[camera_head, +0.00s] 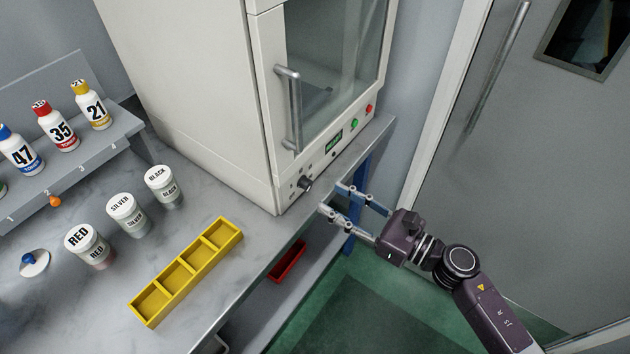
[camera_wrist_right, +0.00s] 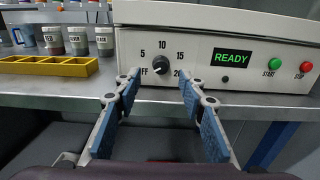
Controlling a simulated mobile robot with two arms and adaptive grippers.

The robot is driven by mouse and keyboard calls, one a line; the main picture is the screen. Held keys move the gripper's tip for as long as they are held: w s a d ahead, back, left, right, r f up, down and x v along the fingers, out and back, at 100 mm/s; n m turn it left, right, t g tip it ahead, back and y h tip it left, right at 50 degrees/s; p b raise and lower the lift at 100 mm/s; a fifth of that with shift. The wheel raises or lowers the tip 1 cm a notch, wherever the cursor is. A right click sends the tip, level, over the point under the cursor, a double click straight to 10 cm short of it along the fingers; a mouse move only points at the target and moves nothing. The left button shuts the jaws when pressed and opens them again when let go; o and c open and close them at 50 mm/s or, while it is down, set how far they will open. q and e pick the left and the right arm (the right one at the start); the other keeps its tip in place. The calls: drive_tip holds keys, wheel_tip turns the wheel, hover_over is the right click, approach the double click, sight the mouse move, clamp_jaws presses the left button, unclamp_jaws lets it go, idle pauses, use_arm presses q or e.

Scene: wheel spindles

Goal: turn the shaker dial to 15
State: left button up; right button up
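The shaker (camera_head: 200,80) is a tall pale cabinet with a glass door on the grey bench. Its black dial (camera_head: 305,184) sits low on the front panel; in the right wrist view the dial (camera_wrist_right: 160,66) is ringed by OFF, 5, 10, 15 and 20. Its pointer seems to be toward OFF, but the mark is too small to be sure. A green READY display (camera_wrist_right: 232,57) is lit. My right gripper (camera_head: 340,197) is open and empty in front of the panel, apart from the dial; its blue-padded fingers (camera_wrist_right: 158,84) straddle the dial in the wrist view. My left gripper is not in view.
A green START button (camera_wrist_right: 274,64) and red STOP button (camera_wrist_right: 306,66) are right of the display. A yellow tray (camera_head: 150,317), several labelled jars (camera_head: 128,212) and numbered bottles (camera_head: 60,130) are on the bench to the left. The door handle (camera_head: 290,105) projects above the dial.

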sight(310, 185)
drive_tip(key=p+x, duration=0.1)
drive_tip(key=x, duration=0.4)
drive_tip(key=shift+w+a, duration=0.2)
drive_tip(key=shift+w, duration=0.05)
drive_tip(key=shift+w+a, duration=0.1)
drive_tip(key=shift+a, duration=0.15)
drive_tip(key=c, duration=0.9)
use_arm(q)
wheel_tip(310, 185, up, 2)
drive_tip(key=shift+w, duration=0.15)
use_arm(e)
clamp_jaws()
